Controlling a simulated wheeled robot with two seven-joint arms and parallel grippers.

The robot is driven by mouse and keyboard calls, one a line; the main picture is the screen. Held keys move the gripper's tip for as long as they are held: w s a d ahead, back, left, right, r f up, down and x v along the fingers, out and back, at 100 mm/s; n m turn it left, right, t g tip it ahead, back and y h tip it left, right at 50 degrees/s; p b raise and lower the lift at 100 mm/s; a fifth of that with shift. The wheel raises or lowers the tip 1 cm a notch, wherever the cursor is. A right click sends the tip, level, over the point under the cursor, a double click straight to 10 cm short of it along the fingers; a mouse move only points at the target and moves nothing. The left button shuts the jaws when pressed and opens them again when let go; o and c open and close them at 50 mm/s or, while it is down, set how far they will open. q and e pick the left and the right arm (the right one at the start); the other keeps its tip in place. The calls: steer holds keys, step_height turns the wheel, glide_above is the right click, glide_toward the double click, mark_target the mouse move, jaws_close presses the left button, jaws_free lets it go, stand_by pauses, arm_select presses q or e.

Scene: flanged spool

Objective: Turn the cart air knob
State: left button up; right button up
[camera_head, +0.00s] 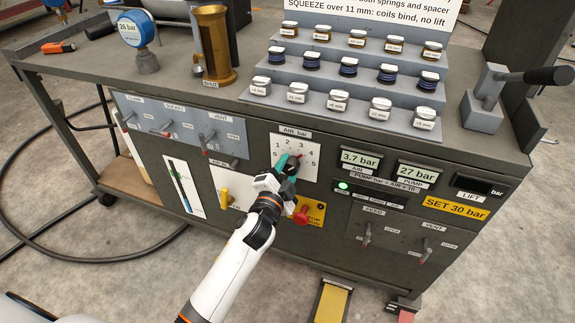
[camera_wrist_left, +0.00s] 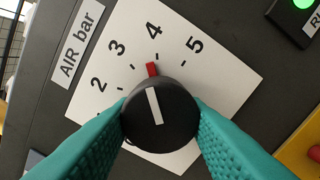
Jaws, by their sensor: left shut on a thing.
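The black AIR bar knob (camera_wrist_left: 160,115) sits on a white dial plate (camera_wrist_left: 213,62) with numbers. Its white pointer line aims close to the red mark (camera_wrist_left: 152,69) near the 4. My left gripper (camera_wrist_left: 160,125) has its teal fingers on both sides of the knob, shut on it. In the head view the left gripper (camera_head: 287,167) covers part of the knob, and the dial plate (camera_head: 309,172) shows around it. The AIR display (camera_head: 359,160) reads 3.7 bar and the PUMP display (camera_head: 417,173) reads 27 bar. My right gripper is not in view.
A red stop button (camera_head: 302,215) on a yellow plate is just below right of the gripper. A yellow lever (camera_head: 225,196) is to the left. A yellow sign (camera_head: 455,207) reads SET 30 bar.

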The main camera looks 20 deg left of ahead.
arm_select(q)
steer(key=shift+m+p, duration=0.3)
steer(key=shift+m, duration=0.8)
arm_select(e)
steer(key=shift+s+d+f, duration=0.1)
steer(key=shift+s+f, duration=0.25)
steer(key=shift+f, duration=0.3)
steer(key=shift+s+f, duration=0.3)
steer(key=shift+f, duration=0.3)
arm_select(q)
steer(key=o, duration=1)
steer(key=shift+c, duration=0.2)
steer(key=s, duration=1.2)
steer(key=shift+a, duration=0.2)
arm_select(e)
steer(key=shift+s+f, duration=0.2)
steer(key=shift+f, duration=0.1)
